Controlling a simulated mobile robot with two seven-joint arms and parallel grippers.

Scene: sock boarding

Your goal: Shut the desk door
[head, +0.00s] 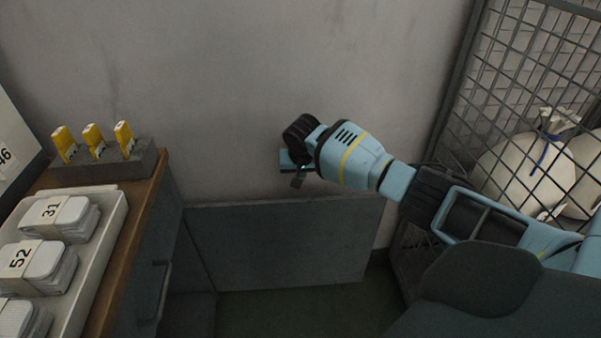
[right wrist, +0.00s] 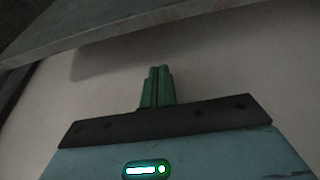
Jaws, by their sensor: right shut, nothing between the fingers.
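The desk door (head: 290,245) is a flat grey panel, seen standing open in the head view. It juts out to the right from the far end of the desk (head: 152,205), in front of the back wall. My right gripper (head: 297,182) is above the door's top edge, left of its far end, and looks apart from it. In the right wrist view its green fingers (right wrist: 157,86) are closed together with nothing between them. A grey edge crosses the top of that view; I cannot tell for sure whether it is the door. My left gripper is out of view.
The desk top carries a pale tray (head: 112,235) of numbered stacks and a dark block (head: 110,165) holding yellow items. A handle (head: 162,290) sticks out from the desk front. A wire cage (head: 525,85) with white sacks stands right. Floor (head: 290,315) before the door is clear.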

